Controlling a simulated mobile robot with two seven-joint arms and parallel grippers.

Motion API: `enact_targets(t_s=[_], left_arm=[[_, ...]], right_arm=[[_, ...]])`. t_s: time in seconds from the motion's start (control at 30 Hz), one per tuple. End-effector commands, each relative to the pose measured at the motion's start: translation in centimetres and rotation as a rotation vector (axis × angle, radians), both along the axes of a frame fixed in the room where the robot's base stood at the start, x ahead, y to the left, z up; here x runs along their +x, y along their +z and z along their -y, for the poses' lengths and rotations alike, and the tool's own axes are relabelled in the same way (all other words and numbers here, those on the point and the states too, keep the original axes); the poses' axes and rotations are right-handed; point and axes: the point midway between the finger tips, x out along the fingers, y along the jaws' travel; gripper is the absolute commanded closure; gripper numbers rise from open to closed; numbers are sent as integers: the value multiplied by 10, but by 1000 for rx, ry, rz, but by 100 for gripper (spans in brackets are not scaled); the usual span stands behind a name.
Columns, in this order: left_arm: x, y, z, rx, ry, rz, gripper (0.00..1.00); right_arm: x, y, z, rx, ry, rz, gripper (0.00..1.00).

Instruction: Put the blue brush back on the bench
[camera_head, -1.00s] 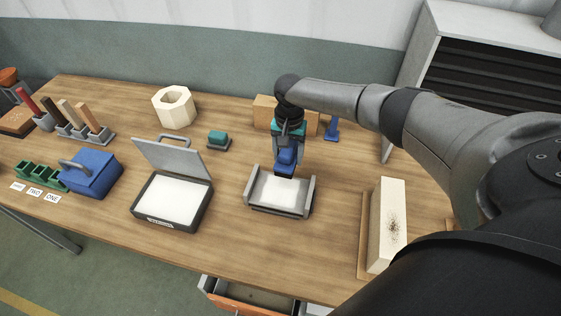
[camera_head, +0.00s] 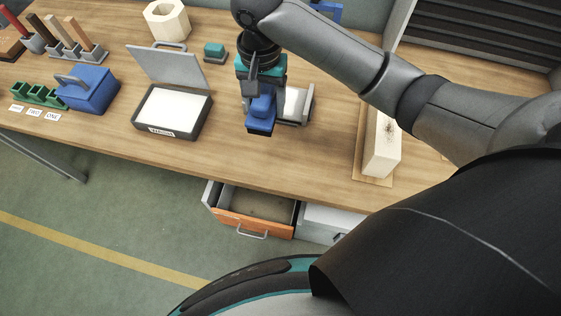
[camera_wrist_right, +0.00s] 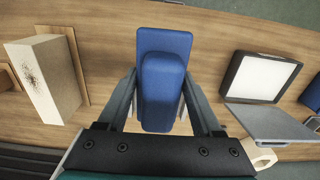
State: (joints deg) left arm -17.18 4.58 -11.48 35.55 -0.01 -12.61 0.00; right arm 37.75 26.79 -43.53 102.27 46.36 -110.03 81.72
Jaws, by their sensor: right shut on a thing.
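The blue brush (camera_head: 261,112) is in my right gripper (camera_head: 258,92), which is shut on it and points downward. In the right wrist view the brush (camera_wrist_right: 163,82) sits between the two fingers of the gripper (camera_wrist_right: 163,105), its wide flat end beyond the fingertips. The brush appears to be above the wooden bench (camera_head: 215,160), beside and in front of the grey tray with a white bottom (camera_head: 292,104); the exact gap is hard to tell. My arm and the brush hide part of that tray. My left gripper is not in view.
An open case with a white pad (camera_head: 172,110) stands left of the brush. A pale block with dark specks (camera_head: 383,147) stands to the right. An orange-fronted drawer (camera_head: 252,222) is open below the bench edge. Bare wood lies in front of the brush.

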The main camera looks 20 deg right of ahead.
Motion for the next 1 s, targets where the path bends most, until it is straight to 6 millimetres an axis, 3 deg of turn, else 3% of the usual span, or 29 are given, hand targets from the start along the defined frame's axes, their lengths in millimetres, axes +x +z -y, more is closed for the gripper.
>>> enact_targets(t_s=[0.1, 0.2, 0.7, 1.0], left_arm=[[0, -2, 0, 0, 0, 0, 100], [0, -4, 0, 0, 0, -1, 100], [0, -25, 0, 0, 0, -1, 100], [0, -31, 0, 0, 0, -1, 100]], right_arm=[[-5, 6, -5, 1, -1, 0, 85], [-7, -3, -5, -1, -5, -3, 85], [-7, -128, -5, -3, -4, -4, 85], [-6, -159, -5, -2, -4, -3, 85]])
